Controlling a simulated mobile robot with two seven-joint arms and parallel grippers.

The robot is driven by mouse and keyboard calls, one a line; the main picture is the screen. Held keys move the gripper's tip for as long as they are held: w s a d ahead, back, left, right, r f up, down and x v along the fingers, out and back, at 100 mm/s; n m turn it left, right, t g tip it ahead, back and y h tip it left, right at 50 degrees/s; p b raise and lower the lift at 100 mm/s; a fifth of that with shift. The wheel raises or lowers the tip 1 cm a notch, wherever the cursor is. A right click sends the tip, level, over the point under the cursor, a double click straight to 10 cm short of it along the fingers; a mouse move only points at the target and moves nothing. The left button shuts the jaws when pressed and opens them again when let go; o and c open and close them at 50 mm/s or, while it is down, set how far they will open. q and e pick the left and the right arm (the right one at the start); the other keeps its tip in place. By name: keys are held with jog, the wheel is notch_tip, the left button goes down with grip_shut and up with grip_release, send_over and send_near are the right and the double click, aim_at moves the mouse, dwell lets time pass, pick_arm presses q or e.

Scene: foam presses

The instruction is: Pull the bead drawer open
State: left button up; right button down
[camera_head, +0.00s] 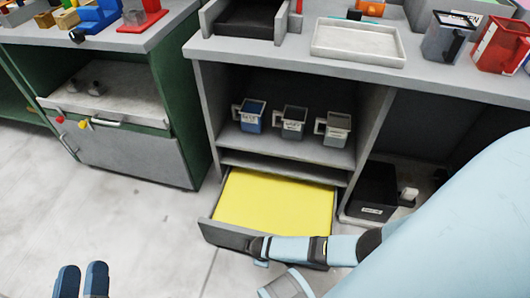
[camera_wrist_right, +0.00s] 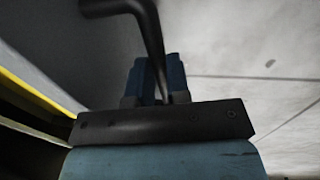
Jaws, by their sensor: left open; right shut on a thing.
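The bead drawer (camera_head: 225,234) stands pulled out below the shelf of the grey cabinet, with a yellow surface (camera_head: 275,203) filling its inside. My right arm reaches across the drawer's front, and my right gripper (camera_head: 262,249) is at that front. In the right wrist view my right gripper (camera_wrist_right: 157,75) has its blue fingers shut on the dark bent bar of the drawer handle (camera_wrist_right: 148,25). The yellow edge shows at left there. My left gripper (camera_head: 81,281) is open and empty over the floor at the lower left, apart from everything.
Three mugs (camera_head: 292,122) stand on the shelf above the drawer. A black bin (camera_head: 374,192) is on the floor to the right. A green cabinet (camera_head: 135,155) with a grey front stands at left. The floor (camera_head: 140,225) before the cabinets is clear.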

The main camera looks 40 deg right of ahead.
pick_arm(q)
jog(key=shift+f, duration=0.1)
pick_arm(e)
jog(key=shift+a, duration=0.1)
pick_arm(q)
jog(key=shift+w, duration=0.1)
pick_arm(e)
jog(key=c, duration=1.1)
grip_release()
pick_arm(q)
jog(key=shift+r, duration=0.25)
jog(key=shift+r, duration=0.1)
pick_arm(e)
jog(key=shift+r, duration=0.1)
